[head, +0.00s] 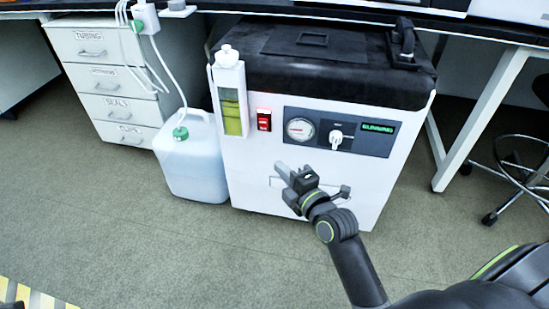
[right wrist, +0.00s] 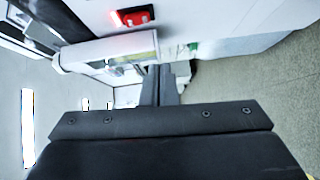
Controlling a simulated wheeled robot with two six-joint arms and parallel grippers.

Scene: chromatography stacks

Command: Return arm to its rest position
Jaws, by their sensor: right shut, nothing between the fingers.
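My right arm comes in from the lower right in the head view. Its gripper (head: 281,172) is in front of the white cabinet (head: 255,165), with its fingers pointing left. The fingers are together and hold nothing. In the right wrist view the closed fingers (right wrist: 160,70) point away from the camera, with the cabinet's red switch (right wrist: 133,17) above them. I cannot tell whether the gripper touches the cabinet. My left gripper is not in view.
The cabinet has a lit red switch (head: 264,120), a gauge (head: 300,129) and a knob (head: 336,138). A translucent jug (head: 193,165) stands left of it, beside labelled drawers (head: 95,52). A table leg (head: 480,120) and a stool (head: 520,175) are at right. Floor in front is clear.

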